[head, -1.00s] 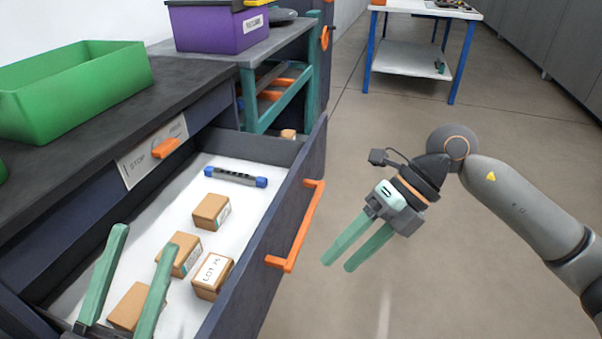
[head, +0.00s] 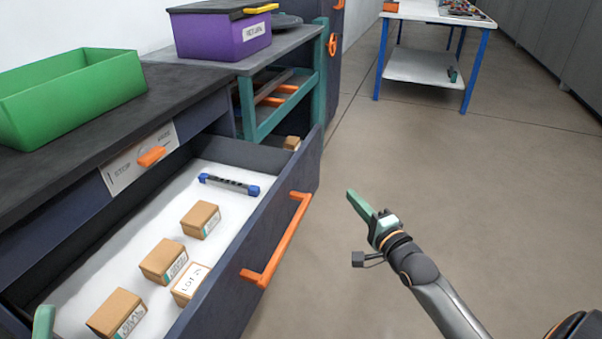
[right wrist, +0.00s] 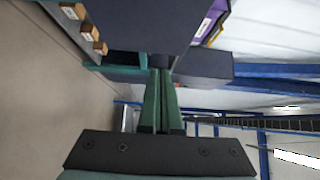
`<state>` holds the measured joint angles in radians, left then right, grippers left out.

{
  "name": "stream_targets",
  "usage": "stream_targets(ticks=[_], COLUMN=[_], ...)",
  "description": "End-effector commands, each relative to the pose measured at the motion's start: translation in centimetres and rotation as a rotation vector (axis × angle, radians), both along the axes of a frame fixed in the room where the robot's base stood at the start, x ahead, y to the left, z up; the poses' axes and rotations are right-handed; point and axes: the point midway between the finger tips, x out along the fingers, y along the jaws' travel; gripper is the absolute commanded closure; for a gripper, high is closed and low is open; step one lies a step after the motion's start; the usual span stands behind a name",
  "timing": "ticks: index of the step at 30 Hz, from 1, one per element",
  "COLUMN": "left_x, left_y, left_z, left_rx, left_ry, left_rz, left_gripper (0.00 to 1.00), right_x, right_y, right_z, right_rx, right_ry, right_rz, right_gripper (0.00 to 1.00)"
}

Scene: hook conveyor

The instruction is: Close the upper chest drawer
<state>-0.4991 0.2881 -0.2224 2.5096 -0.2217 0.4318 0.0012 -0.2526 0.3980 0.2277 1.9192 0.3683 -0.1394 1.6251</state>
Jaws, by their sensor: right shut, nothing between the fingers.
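The upper chest drawer (head: 236,288) stands pulled out from the chest, its dark front facing right with an orange bar handle (head: 279,240). Inside on the white bottom lie several small cardboard boxes (head: 200,219) and a dark bar with blue ends (head: 229,185). My right gripper (head: 351,196) is shut and empty, to the right of the drawer front and apart from the handle. Its closed fingers also show in the right wrist view (right wrist: 161,82), with a dark panel beyond them. Of my left gripper only a green fingertip (head: 43,322) shows at the lower left edge, over the drawer.
A green bin (head: 70,98) sits on the dark chest top. A purple box (head: 222,36) stands on a grey bench behind. An orange switch (head: 151,156) is on the chest front. A blue-legged table (head: 424,72) is at the back. The floor right of the drawer is clear.

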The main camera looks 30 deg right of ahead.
Motion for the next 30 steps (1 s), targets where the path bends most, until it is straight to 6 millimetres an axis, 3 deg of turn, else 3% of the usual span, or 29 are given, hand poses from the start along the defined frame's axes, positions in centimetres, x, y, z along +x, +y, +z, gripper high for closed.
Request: stream_targets(ticks=[5,23,30], left_x=[0.0,0.2,0.2], left_y=[0.0,-0.3,-0.5], left_z=[-0.4,-4.0,-5.2], left_rx=[-0.002,-0.034,-0.028], left_ry=[0.001,0.034,0.044], left_rz=[-0.001,-0.039,-0.051], left_gripper=[0.50,0.50,0.50], right_x=[0.7,10.0,12.2], right_y=[-0.3,-1.1,1.1], right_z=[-0.7,-0.6,-0.6], right_rx=[0.025,0.017,0.021], right_ry=[0.017,0.014,0.014], right_rz=[-0.006,-0.006,-0.004], right_gripper=[1.00,1.00,1.00])
